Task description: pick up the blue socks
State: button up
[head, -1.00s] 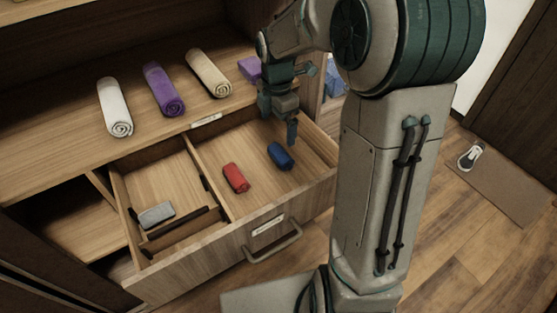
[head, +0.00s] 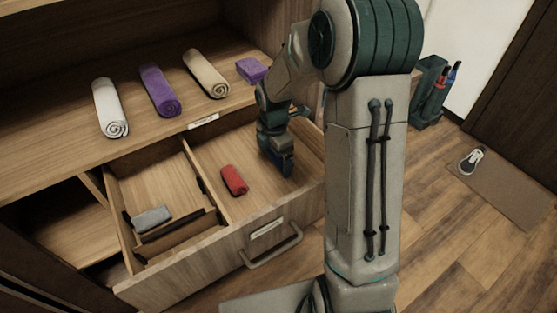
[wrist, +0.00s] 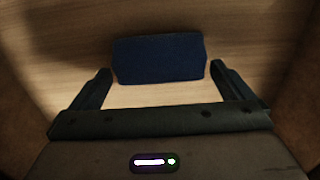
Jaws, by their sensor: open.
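The blue socks (wrist: 158,60) show in the wrist view as a dark blue roll lying on the wooden drawer floor. My gripper (wrist: 160,85) is open, with one finger towards each end of the roll; the roll lies just ahead of and between the fingertips, and I cannot tell whether they touch it. In the head view my gripper (head: 281,170) is down inside the right compartment of the open drawer (head: 250,205) and hides the blue socks.
A red roll (head: 234,180) lies left of my gripper in the same compartment. A grey roll (head: 152,219) lies in the left compartment. White (head: 110,108), purple (head: 160,91) and beige (head: 206,74) rolled towels and a purple folded cloth (head: 251,69) rest on the shelf above.

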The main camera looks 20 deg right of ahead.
jog(key=shift+f, duration=0.6)
jog(key=c, duration=1)
jog(key=shift+r, duration=0.1)
